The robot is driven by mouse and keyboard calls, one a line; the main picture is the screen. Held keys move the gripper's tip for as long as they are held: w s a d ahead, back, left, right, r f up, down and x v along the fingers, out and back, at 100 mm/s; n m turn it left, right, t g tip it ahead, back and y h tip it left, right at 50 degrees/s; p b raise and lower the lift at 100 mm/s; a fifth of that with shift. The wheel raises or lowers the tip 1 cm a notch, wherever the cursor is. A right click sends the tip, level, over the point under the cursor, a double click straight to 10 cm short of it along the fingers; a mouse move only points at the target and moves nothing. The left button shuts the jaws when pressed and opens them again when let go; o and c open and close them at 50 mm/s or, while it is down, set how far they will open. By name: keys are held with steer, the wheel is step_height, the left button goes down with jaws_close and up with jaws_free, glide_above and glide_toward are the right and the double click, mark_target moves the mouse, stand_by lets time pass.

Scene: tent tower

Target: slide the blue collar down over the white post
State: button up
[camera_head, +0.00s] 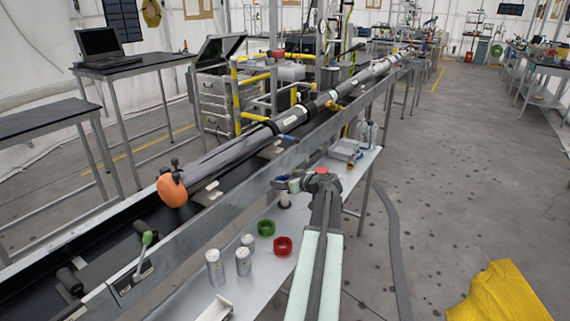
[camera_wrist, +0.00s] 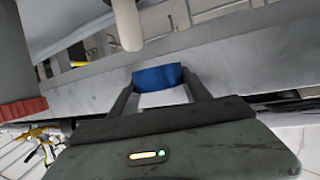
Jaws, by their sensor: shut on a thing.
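The blue collar (camera_wrist: 158,77) sits between the two fingers of my gripper (camera_wrist: 160,92) in the wrist view, and the gripper is shut on it. In the head view the collar (camera_head: 280,182) shows small and blue at the end of my arm. The white post (camera_wrist: 126,25) enters the wrist view from the top edge, and its rounded end stops short of the collar, a little to its left. In the head view the post (camera_head: 284,197) stands on the bench just below the collar. The collar looks apart from the post; its hole is hidden.
A green ring (camera_head: 266,228) and a red ring (camera_head: 283,246) lie on the narrow metal bench (camera_head: 205,291). Several pale cylinders (camera_head: 214,267) stand left of them. A long metal beam (camera_head: 230,205) runs close behind the post. A clear tray (camera_head: 345,150) lies farther along the bench.

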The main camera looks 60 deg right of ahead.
mark_target(287, 198)
steer(key=d, duration=0.1)
steer(key=w+d+r, duration=0.1)
steer(key=d+m+h, duration=0.1)
steer(key=shift+w+d+r, duration=0.15)
steer(key=shift+r, duration=0.2)
steer(key=shift+f, duration=0.1)
steer(key=shift+f, duration=0.15)
step_height(287, 198, down, 6)
steer(key=b, duration=0.6)
steer(key=shift+f+b, duration=0.25)
steer(key=shift+b, duration=0.05)
steer(key=shift+f, duration=0.1)
steer(key=shift+f+b, duration=2.7)
steer(key=shift+b, duration=0.05)
steer(key=o, duration=1.6)
steer(key=shift+c, duration=0.2)
